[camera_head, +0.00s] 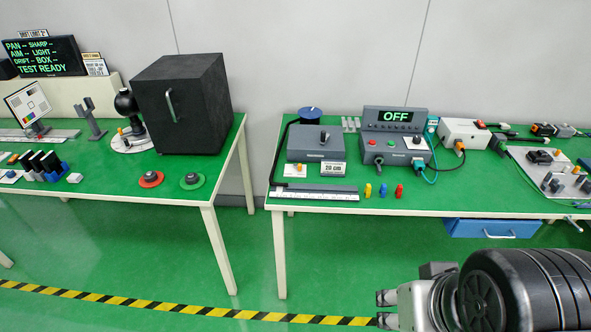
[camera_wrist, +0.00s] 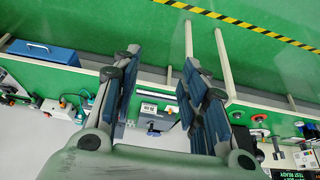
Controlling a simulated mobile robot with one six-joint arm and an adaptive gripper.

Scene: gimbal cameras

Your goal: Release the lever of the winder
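A low grey box (camera_head: 315,145) stands on the right table, with a black upright handle (camera_head: 323,137) on top; I take it for the winder and its lever. A blue-topped spool (camera_head: 311,114) sits just behind it. A placard (camera_head: 333,169) stands in front. My gripper (camera_head: 386,309) is at the lower right of the head view, in front of the table and well away from the box. In the wrist view my gripper (camera_wrist: 160,95) has its fingers wide apart, with nothing held. The box (camera_wrist: 157,125) shows upside down between them, small and distant; its lever's position is unclear there.
Right of the box is a control unit (camera_head: 394,151) whose display reads OFF. A white box (camera_head: 464,133) with cables stands further right. Small coloured pegs (camera_head: 383,191) stand near the front edge. A left table (camera_head: 110,180) carries a black cabinet (camera_head: 184,103). A gap separates the tables.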

